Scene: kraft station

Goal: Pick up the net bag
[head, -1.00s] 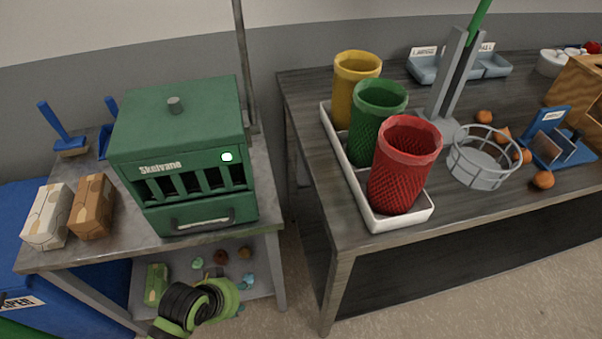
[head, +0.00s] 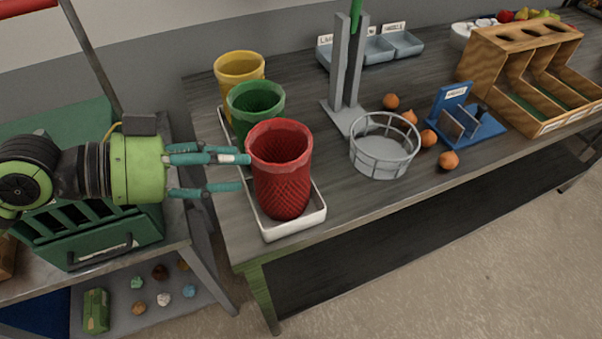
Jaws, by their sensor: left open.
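Three net bags stand upright in a row in a white tray (head: 295,228) near the table's left end. The red net bag (head: 282,185) is nearest, the green net bag (head: 256,98) is behind it, and the yellow net bag (head: 238,70) is farthest back. All have open tops. My left gripper (head: 241,173) is open, its fingers pointing right at the red bag's left side. The upper fingertip is at the bag's rim; I cannot tell whether it touches. The lower fingertip is just left of the bag. My right gripper is not in view.
A grey wire basket (head: 383,148), several oranges (head: 448,160), a blue labelled stand (head: 465,122) and a wooden divided box (head: 530,75) are to the right. A green machine (head: 90,235) sits on the left bench.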

